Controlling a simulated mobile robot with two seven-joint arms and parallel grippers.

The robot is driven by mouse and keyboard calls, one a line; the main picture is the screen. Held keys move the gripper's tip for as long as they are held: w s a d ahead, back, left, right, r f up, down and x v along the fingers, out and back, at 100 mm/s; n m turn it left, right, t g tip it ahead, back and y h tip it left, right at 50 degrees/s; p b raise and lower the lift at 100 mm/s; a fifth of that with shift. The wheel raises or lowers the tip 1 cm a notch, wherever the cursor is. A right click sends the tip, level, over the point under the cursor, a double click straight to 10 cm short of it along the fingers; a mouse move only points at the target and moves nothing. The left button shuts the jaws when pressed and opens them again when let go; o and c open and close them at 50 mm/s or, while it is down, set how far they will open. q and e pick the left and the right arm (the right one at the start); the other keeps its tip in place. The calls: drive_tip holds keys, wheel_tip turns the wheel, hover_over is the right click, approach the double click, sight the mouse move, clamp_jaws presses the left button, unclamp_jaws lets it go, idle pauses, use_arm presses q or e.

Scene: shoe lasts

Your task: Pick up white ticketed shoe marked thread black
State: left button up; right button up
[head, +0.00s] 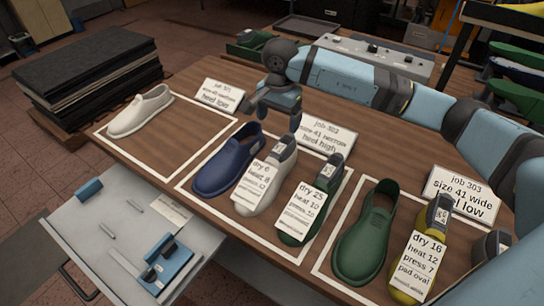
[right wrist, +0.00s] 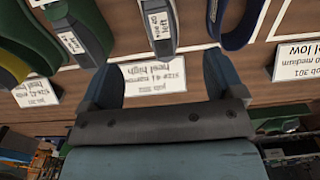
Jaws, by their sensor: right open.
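The white ticketed shoe (head: 284,173) stands on the wooden table between the blue shoe and a green ticketed one. Its ticket (head: 257,183) reads dry 6, heat 8, press 12; the bottom line is too small to read. Its grey top carries a small label. In the right wrist view the white shoe (right wrist: 160,31) shows partly at the top, ahead of the fingers. My right gripper (head: 273,115) is open and empty, behind the shoe's heel and beside the job 302 card. Both fingers show in the right wrist view (right wrist: 158,72). My left gripper is out of view.
The blue shoe (head: 225,165) and the green ticketed shoe (head: 330,183) flank the white one closely. The job 302 card (head: 327,136) stands behind. A plain green shoe (head: 365,240), a yellow ticketed shoe (head: 437,240) and an unticketed white shoe (head: 140,112) stand farther off.

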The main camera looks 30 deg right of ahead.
sight(279, 148)
drive_tip(key=shift+w+d+f, duration=0.3)
drive_tip(key=shift+w+f, duration=0.1)
drive_tip(key=shift+f, duration=0.25)
drive_tip(key=f, duration=0.4)
drive_tip(key=f+p, duration=0.1)
drive_tip(key=f, duration=0.1)
drive_tip(key=shift+s+a+f, duration=0.1)
drive_tip(key=shift+s+f, duration=0.15)
drive_tip(key=shift+f, duration=0.1)
drive_tip(key=shift+s+f, duration=0.1)
drive_tip(key=shift+f, duration=0.6)
wheel_tip(279, 148, down, 4)
drive_tip(key=shift+f+p, duration=0.15)
drive_tip(key=shift+p, duration=0.55)
drive_tip(key=c, duration=1.3)
drive_tip(key=shift+c, duration=0.9)
